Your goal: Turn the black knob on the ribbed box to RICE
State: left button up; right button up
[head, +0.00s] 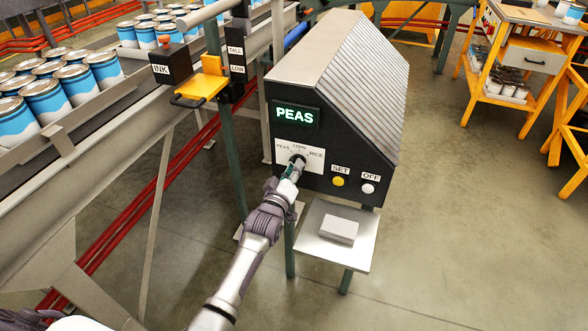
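The ribbed box (342,75) is dark with a slanted, ribbed grey top side. Its green display (296,114) reads PEAS. Below it, the black knob (298,158) sits on a white plate (313,167) with labels around it: PEAS at left, CORN at top, and RICE (316,153) at right in small print. My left gripper (294,168) is at the knob, its fingertips meeting or overlapping its lower part. The gripper hides part of the knob, so its pointer direction and whether the fingers grip it are unclear. My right gripper is out of view.
A yellow SET button (338,181) and a white OFF button (368,188) are right of the knob. A small shelf (352,260) with a grey block (339,229) is below. A conveyor with blue cans (45,99) and an INK box (170,66) stand left. Open floor lies right.

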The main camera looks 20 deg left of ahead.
pick_arm(q)
grip_shut()
jog(key=m, duration=1.7)
jog(key=shift+f+m, duration=0.1)
jog(key=shift+m, duration=0.3)
dwell(0.4)
jog(key=o, duration=0.6)
grip_release()
jog(key=shift+c, duration=0.2)
